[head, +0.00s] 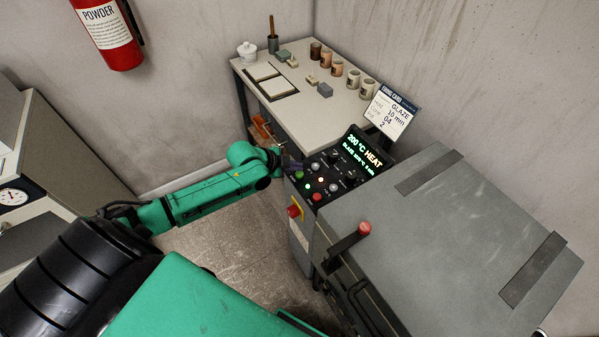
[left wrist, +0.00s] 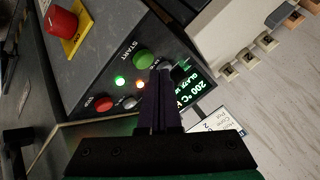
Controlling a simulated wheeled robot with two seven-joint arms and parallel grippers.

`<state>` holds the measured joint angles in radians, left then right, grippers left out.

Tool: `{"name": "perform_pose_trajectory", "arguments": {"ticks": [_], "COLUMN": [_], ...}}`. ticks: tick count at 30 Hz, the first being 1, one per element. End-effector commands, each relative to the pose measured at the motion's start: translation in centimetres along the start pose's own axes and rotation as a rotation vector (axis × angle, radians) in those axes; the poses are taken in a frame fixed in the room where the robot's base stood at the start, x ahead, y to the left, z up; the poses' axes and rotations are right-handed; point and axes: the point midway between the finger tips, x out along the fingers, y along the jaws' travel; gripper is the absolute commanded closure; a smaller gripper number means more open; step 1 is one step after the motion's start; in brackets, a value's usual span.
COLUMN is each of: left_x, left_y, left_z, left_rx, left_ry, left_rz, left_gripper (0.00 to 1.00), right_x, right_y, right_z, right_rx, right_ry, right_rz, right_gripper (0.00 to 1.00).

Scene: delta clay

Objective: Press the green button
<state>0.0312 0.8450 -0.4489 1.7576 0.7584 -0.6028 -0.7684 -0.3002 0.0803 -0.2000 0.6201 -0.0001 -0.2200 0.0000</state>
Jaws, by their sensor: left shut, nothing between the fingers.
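The green button (head: 299,175) is on the dark slanted control panel at the left end of the kiln. In the left wrist view the green button (left wrist: 143,60) shows whole beside the word START. My left gripper (head: 295,165) is shut and empty, just above the button at the panel's upper left edge. In the left wrist view its dark fingertips (left wrist: 160,73) appear just to the right of and below the button. I cannot tell whether they touch the panel. My right gripper is out of view.
The panel also has a red button (left wrist: 103,104), lit lamps, knobs and a display (head: 362,154) reading "200 °C HEAT". A red emergency knob (head: 294,211) sits on the panel's side. A table (head: 345,110) with cups stands behind; the kiln lid (head: 450,240) is right.

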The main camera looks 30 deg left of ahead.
Motion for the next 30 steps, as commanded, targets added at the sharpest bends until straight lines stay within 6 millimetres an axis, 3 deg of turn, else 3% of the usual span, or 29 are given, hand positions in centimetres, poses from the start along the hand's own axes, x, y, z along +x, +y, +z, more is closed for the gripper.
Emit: {"name": "perform_pose_trajectory", "arguments": {"ticks": [15,30], "left_x": [-3.5,-3.5], "left_y": [-2.6,-2.5], "left_z": [-2.6,-2.5], "left_rx": [0.000,0.000], "left_ry": [0.001,0.001], "left_rz": [-0.001,-0.001], "left_gripper": [1.00,1.00], "right_x": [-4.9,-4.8], "right_y": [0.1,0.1], "right_z": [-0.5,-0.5], "right_rx": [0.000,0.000], "right_ry": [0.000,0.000], "right_rz": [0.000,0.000], "right_gripper": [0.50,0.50]}}
